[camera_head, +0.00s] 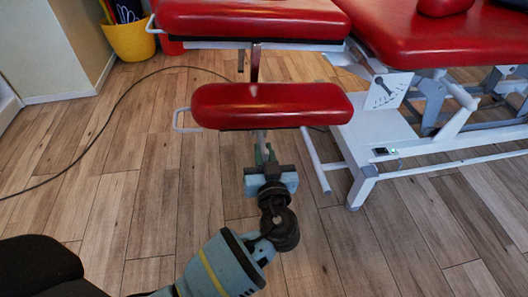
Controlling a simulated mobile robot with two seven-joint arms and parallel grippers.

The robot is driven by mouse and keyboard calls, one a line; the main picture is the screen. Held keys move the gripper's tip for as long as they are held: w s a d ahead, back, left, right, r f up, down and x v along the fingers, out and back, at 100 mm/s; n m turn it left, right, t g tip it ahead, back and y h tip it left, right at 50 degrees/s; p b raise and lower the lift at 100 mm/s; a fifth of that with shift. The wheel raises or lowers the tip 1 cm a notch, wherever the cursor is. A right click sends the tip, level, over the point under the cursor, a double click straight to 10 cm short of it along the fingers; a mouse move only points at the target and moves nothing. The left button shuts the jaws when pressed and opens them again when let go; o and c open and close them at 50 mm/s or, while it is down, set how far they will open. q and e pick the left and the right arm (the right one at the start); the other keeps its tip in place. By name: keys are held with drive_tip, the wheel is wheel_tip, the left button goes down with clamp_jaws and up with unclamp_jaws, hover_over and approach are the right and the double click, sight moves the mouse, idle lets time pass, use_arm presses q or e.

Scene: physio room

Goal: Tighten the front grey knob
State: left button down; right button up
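My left gripper (266,160) reaches up from the bottom of the view to just below the small front red cushion (272,105). Its fingertips are at the grey post (261,138) under that cushion, beside a small green part. The fingers are small and seen from behind, so I cannot tell whether they are open or shut on something. I cannot make out the front grey knob; the gripper may cover it. My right gripper is not in view.
A larger red cushion (250,18) lies behind the small one. The red treatment table (450,40) with its white frame (370,140) stands at the right. A yellow bucket (130,40) stands at the back left. A black cable (95,130) crosses the wooden floor, otherwise clear at left.

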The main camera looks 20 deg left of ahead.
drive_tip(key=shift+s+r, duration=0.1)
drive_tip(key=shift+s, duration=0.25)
use_arm(q)
drive_tip(key=shift+m, duration=0.3)
drive_tip(key=shift+m+p, duration=0.4)
drive_tip(key=shift+m, duration=0.6)
drive_tip(key=m+p, duration=0.2)
drive_tip(key=m, duration=0.4)
drive_tip(key=shift+r, duration=0.1)
drive_tip(key=m+p, duration=0.1)
drive_tip(key=m, duration=0.3)
drive_tip(key=m+p, duration=0.1)
drive_tip(key=m, duration=0.2)
drive_tip(key=shift+m+p, duration=0.55)
drive_tip(key=shift+m, duration=0.45)
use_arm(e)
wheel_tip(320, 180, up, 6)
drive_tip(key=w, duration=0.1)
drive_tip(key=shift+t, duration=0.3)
use_arm(q)
drive_tip(key=shift+m, duration=0.3)
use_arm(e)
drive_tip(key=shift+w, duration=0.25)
